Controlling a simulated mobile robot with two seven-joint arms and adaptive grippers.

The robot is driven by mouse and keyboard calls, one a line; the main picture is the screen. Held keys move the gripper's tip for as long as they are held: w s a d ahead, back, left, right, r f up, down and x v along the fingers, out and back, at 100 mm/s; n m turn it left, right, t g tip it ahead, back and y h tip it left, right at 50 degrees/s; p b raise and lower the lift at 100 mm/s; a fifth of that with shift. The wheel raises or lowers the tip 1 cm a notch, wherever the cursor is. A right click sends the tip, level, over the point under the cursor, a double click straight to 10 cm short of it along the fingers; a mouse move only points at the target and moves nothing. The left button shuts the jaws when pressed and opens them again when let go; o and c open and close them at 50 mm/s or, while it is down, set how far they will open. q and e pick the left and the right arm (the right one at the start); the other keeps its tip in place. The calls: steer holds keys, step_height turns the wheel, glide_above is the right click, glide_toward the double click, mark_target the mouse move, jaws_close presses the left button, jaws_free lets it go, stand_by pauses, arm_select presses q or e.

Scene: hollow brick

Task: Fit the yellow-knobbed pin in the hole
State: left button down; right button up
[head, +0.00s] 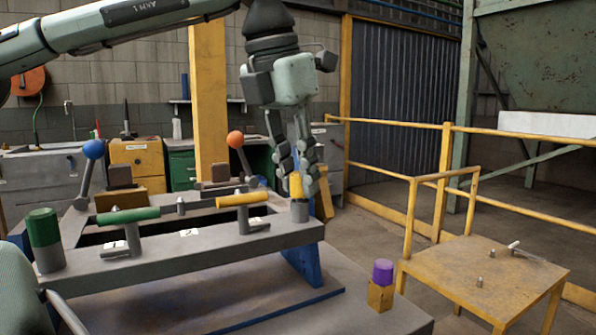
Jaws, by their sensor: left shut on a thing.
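The yellow-knobbed pin (296,186) is upright between the fingers of my left gripper (297,184), which points straight down and is shut on its knob. The knob is directly above a grey round collar (299,211) at the right end of the grey bench fixture (190,261). The pin's shaft is hidden, so I cannot tell how deep it is in the hole or whether the knob touches the collar. My right gripper is not in view.
A green-knobbed pin (43,228) stands at the fixture's left end. Levers with green (128,215) and yellow (242,199) handles and upright levers with blue (93,149) and orange (235,139) balls stand nearby. A purple-knobbed pin (383,272) sits in a yellow block at front right.

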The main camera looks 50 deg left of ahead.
arm_select(q)
steer(key=shift+f, duration=0.35)
steer(key=c, duration=1.2)
jaws_free()
steer(key=shift+r, duration=0.1)
steer(key=v, duration=1.2)
